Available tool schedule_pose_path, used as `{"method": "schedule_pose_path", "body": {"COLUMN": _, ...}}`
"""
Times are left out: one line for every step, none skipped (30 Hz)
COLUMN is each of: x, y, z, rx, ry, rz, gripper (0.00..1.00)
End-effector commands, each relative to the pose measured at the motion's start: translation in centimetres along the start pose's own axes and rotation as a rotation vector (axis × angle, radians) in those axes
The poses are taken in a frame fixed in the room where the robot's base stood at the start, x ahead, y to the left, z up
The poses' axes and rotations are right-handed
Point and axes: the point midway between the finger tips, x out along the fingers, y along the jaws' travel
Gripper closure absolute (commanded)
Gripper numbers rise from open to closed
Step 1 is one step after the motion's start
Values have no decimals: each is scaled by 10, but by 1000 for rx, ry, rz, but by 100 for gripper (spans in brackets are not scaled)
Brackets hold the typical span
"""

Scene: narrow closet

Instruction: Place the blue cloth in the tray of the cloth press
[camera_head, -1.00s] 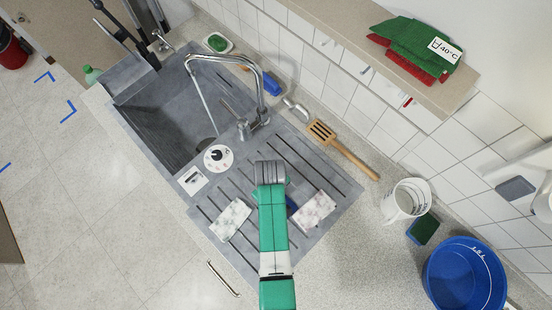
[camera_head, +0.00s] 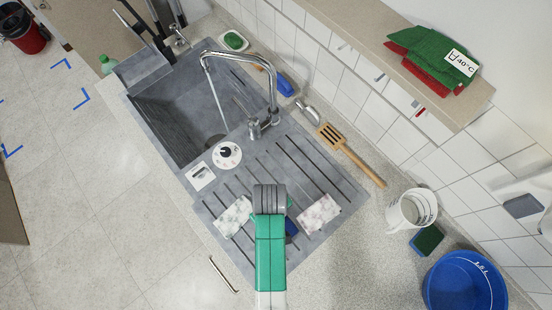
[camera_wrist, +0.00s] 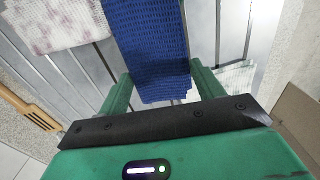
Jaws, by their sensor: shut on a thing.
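The blue cloth (camera_wrist: 150,35), with a waffle weave, lies between the two green fingers of my gripper (camera_wrist: 160,88) in the wrist view. My gripper is shut on it, and the cloth reaches beyond the fingers toward the top of that view. In the head view only a small dark blue part of the cloth (camera_head: 291,227) shows beside my arm, above the grey drainboard (camera_head: 325,175). My arm hides the rest of the cloth and most of my fingers there. I cannot make out a cloth press or its tray in either view.
Two pale speckled cloths (camera_head: 235,216) (camera_head: 318,213) lie on the drainboard, either side of my gripper. The tap (camera_head: 270,90) runs into the sink (camera_head: 165,110).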

Motion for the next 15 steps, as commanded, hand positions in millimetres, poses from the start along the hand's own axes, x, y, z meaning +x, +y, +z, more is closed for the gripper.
{"method": "schedule_pose_path", "body": {"x": 0, "y": -14, "z": 10, "rx": -1, "ry": -2, "rz": -3, "gripper": 62}}
{"method": "schedule_pose_path", "body": {"x": -1, "y": -21, "z": 15, "rx": -1, "ry": -2, "rz": -3, "gripper": 62}}
{"method": "schedule_pose_path", "body": {"x": -2, "y": -30, "z": 22, "rx": -1, "ry": -1, "rz": -3, "gripper": 62}}
{"method": "schedule_pose_path", "body": {"x": -3, "y": -36, "z": 27, "rx": -1, "ry": -1, "rz": -3, "gripper": 62}}
{"method": "schedule_pose_path", "body": {"x": -4, "y": -42, "z": 31, "rx": -1, "ry": -1, "rz": -3, "gripper": 62}}
{"method": "schedule_pose_path", "body": {"x": -5, "y": -48, "z": 35, "rx": -1, "ry": 0, "rz": -2, "gripper": 62}}
{"method": "schedule_pose_path", "body": {"x": -5, "y": -52, "z": 39, "rx": -1, "ry": -1, "rz": -2, "gripper": 62}}
{"method": "schedule_pose_path", "body": {"x": -6, "y": -56, "z": 42, "rx": -1, "ry": 0, "rz": -1, "gripper": 62}}
{"method": "schedule_pose_path", "body": {"x": -6, "y": -60, "z": 45, "rx": -1, "ry": -1, "rz": -2, "gripper": 62}}
{"method": "schedule_pose_path", "body": {"x": -7, "y": -63, "z": 47, "rx": 0, "ry": 0, "rz": -1, "gripper": 62}}
{"method": "schedule_pose_path", "body": {"x": -7, "y": -65, "z": 48, "rx": 0, "ry": 0, "rz": -1, "gripper": 62}}
{"method": "schedule_pose_path", "body": {"x": -7, "y": -67, "z": 50, "rx": 0, "ry": -1, "rz": -1, "gripper": 62}}
{"method": "schedule_pose_path", "body": {"x": -8, "y": -68, "z": 51, "rx": 0, "ry": 0, "rz": -1, "gripper": 62}}
{"method": "schedule_pose_path", "body": {"x": -8, "y": -69, "z": 52, "rx": 1, "ry": 0, "rz": 0, "gripper": 62}}
{"method": "schedule_pose_path", "body": {"x": -8, "y": -70, "z": 52, "rx": 1, "ry": 0, "rz": 0, "gripper": 62}}
